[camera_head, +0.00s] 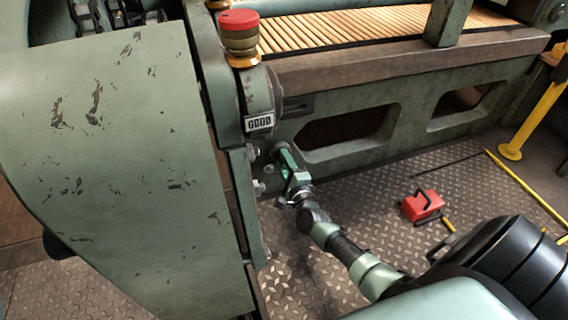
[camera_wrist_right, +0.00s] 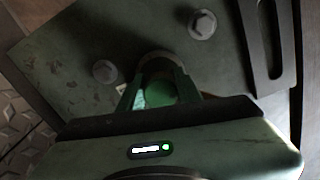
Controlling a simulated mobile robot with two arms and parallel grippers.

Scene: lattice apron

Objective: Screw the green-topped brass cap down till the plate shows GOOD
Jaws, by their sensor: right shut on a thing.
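The plate (camera_head: 260,123) on the green machine housing reads GOOD in the head view. My right gripper (camera_head: 284,153) reaches to the machine's side just below the plate. In the right wrist view my right gripper (camera_wrist_right: 160,92) is shut on the green-topped cap (camera_wrist_right: 159,93), with a finger on each side of it. The cap sits against the green bracket, between two bolts. The brass part of the cap is mostly hidden in shadow and by the fingers. My left gripper is not in view.
A red-topped button (camera_head: 239,32) stands on the machine above the plate. A red box with a handle (camera_head: 422,205) lies on the diamond-plate floor. A yellow post (camera_head: 535,115) stands at the right.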

